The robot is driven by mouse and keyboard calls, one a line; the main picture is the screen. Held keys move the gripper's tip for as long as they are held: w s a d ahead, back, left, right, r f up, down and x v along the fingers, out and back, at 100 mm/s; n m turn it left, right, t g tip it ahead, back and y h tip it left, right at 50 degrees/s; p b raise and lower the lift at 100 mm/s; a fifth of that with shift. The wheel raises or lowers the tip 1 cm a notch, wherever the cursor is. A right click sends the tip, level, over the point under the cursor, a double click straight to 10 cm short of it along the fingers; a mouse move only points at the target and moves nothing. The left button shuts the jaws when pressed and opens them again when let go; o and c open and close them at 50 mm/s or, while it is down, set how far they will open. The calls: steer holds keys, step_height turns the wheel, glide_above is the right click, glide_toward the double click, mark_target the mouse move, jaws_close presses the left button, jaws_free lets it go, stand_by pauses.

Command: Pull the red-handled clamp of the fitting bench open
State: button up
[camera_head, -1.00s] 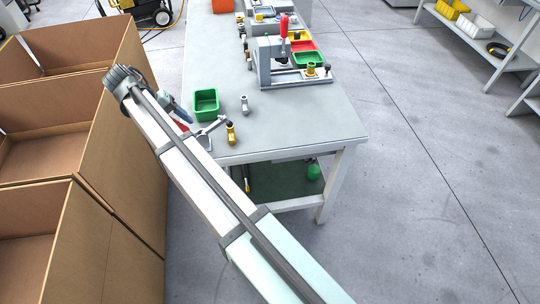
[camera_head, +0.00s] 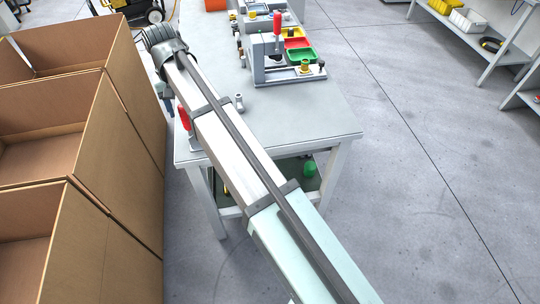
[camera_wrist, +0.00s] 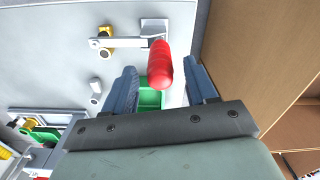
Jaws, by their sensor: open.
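The fitting bench's clamp has a red handle (camera_wrist: 160,75), which stands out from a metal base plate (camera_wrist: 154,27) in the wrist view. Its metal arm (camera_wrist: 118,42) reaches left to a brass-yellow fitting (camera_wrist: 105,32). My gripper (camera_wrist: 161,67) is open, its two blue-grey fingers on either side of the handle in the picture. A gap shows on both sides, so neither finger seems to touch it. I cannot tell how deep the handle sits between them. In the head view the red handle (camera_head: 184,118) shows beside my arm, which hides the rest of the clamp.
A second red-handled clamp (camera_head: 277,24) stands on a grey station further back. Tall cardboard boxes (camera_head: 130,150) stand close on the left.

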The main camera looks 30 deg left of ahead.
step_height(320, 180, up, 8)
steer(key=shift+r, duration=0.25)
steer(key=shift+w+d, duration=0.15)
steer(key=shift+w, duration=0.05)
steer(key=w+d+f+m, duration=0.2)
steer(key=w+d+f, duration=0.3)
steer(key=w+f, duration=0.3)
steer(key=d+f+m+g, duration=0.2)
steer(key=d+f+m, duration=0.1)
steer(key=d+f, duration=1.4)
steer(key=shift+w+d+m, duration=0.3)
steer(key=shift+d, duration=0.45)
